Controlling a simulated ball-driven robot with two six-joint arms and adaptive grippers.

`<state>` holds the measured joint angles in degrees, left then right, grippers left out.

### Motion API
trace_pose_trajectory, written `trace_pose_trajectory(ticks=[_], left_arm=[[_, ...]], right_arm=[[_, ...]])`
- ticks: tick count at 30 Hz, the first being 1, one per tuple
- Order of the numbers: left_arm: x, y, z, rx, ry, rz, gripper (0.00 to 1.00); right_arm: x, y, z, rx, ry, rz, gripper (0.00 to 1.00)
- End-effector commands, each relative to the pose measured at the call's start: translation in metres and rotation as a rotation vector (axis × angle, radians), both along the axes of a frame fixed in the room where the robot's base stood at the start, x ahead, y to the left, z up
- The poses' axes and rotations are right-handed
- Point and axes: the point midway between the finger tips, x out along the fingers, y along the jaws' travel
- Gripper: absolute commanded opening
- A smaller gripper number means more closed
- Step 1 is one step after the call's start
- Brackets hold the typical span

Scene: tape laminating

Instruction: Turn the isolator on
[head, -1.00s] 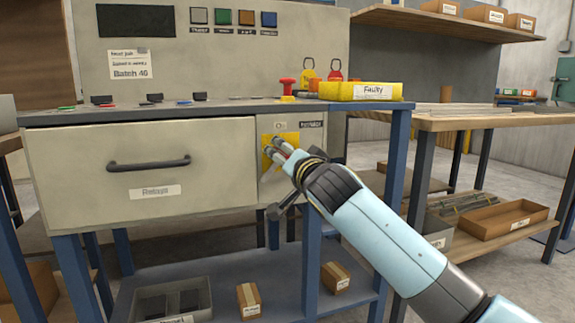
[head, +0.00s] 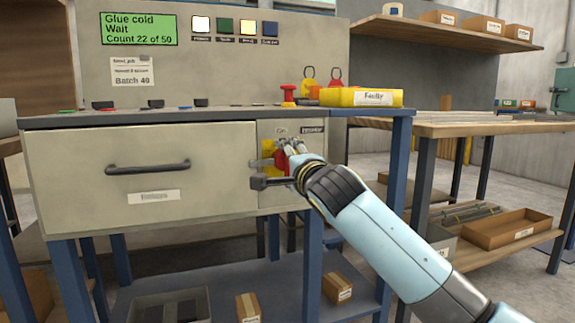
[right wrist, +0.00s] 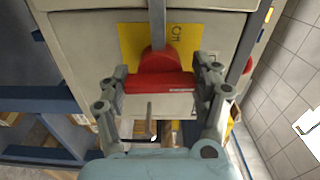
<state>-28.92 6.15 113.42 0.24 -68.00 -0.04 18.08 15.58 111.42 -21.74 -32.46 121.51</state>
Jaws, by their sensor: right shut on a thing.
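The isolator has a red handle (head: 281,161) on a yellow plate (head: 267,149), set in the panel right of the wide drawer. In the right wrist view the red handle (right wrist: 160,84) lies crosswise before the yellow plate (right wrist: 131,42), which bears partly hidden lettering. My right gripper (head: 288,154) is shut on the handle; its fingers (right wrist: 161,80) are at the handle's two ends. The gripper hides part of the isolator in the head view. The machine's display (head: 138,29) is lit green and reads "Glue cold, Wait, Count 22 of 50". My left gripper is not in view.
A yellow "Faulty" tray (head: 330,96) and a red stop button (head: 289,92) are on the worktop above. The drawer (head: 75,165) with its black handle is left of the isolator. A wooden bench (head: 480,123) stands at right.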

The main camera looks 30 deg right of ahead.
Motion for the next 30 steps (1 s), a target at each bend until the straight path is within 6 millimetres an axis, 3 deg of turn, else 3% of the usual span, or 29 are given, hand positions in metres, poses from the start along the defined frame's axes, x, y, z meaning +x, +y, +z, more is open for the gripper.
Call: trace_pose_trajectory(ticks=[20,21,26,30], left_arm=[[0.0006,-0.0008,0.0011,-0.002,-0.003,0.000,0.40],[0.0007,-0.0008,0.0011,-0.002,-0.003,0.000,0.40],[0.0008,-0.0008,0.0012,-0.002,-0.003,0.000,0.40],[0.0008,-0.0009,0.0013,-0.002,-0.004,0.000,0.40]], right_arm=[[-0.0003,-0.0003,-0.0022,0.068,-0.011,-0.001,0.07],[-0.0002,-0.0002,-0.0022,0.068,-0.011,-0.001,0.66],[-0.0002,-0.0001,-0.0017,0.066,-0.012,-0.001,0.87],[-0.0001,-0.0001,-0.0011,0.066,-0.014,-0.001,0.88]])
